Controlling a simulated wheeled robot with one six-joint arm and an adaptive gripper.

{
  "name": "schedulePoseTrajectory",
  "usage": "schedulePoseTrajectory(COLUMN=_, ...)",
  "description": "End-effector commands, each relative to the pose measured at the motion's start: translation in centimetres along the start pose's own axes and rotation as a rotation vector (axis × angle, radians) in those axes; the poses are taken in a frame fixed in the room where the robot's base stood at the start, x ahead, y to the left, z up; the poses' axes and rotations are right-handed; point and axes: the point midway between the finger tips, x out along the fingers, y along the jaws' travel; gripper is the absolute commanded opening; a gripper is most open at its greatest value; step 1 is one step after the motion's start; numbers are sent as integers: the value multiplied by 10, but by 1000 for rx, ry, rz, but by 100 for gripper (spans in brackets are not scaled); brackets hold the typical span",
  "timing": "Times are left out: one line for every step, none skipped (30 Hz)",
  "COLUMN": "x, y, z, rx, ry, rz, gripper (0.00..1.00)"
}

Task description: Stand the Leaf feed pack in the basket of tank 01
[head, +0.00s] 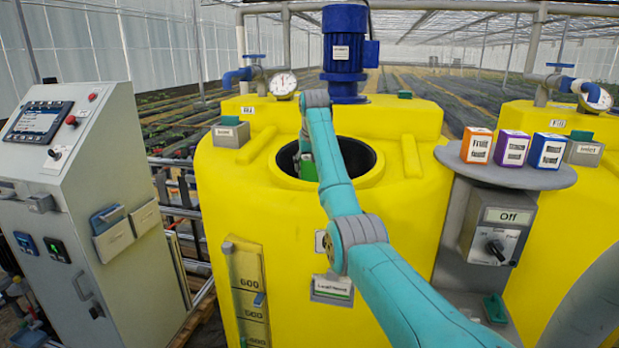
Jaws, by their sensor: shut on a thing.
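The yellow tank (215,190) in the middle has a round open mouth (370,150) on top. Its small plate is too small to read surely. My gripper (305,158) points down at the left part of this mouth, partly hidden by my teal arm. It is shut on a green pack (309,170), of which only a small part shows against the dark opening. The pack's label cannot be read. No basket can be made out inside the dark mouth.
A blue motor (344,50) stands behind the mouth and a gauge (283,85) at its left. A grey round shelf (545,178) at the right bears orange, purple and blue packs (512,148). A control cabinet (120,220) stands left, another yellow tank (560,240) right.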

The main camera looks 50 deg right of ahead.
Motion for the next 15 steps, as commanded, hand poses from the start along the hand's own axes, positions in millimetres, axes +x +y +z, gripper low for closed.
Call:
schedulePoseTrajectory(x=2, y=0, z=1, rx=0, ry=1, rz=0, gripper=16)
schedulePoseTrajectory(x=5, y=0, z=2, rx=0, ry=1, rz=0, gripper=16)
schedulePoseTrajectory(x=9, y=0, z=4, rx=0, ry=0, rz=0, gripper=16)
schedulePoseTrajectory(x=13, y=0, z=6, rx=0, ry=0, rz=0, gripper=16)
schedulePoseTrajectory(x=17, y=0, z=7, rx=0, ry=-1, rz=0, gripper=16)
schedulePoseTrajectory(x=22, y=0, z=9, rx=0, ry=-1, rz=0, gripper=16)
schedulePoseTrajectory(x=26, y=0, z=11, rx=0, ry=-1, rz=0, gripper=16)
schedulePoseTrajectory(x=29, y=0, z=12, rx=0, ry=-1, rz=0, gripper=16)
schedulePoseTrajectory(x=32, y=0, z=13, rx=0, ry=0, rz=0, gripper=16)
schedulePoseTrajectory(x=33, y=0, z=14, rx=0, ry=1, rz=0, gripper=16)
schedulePoseTrajectory(x=33, y=0, z=14, rx=0, ry=1, rz=0, gripper=16)
schedulePoseTrajectory(x=33, y=0, z=14, rx=0, ry=2, rz=0, gripper=16)
schedulePoseTrajectory(x=33, y=0, z=14, rx=0, ry=2, rz=0, gripper=16)
schedulePoseTrajectory(x=33, y=0, z=14, rx=0, ry=2, rz=0, gripper=16)
schedulePoseTrajectory(x=33, y=0, z=14, rx=0, ry=2, rz=0, gripper=16)
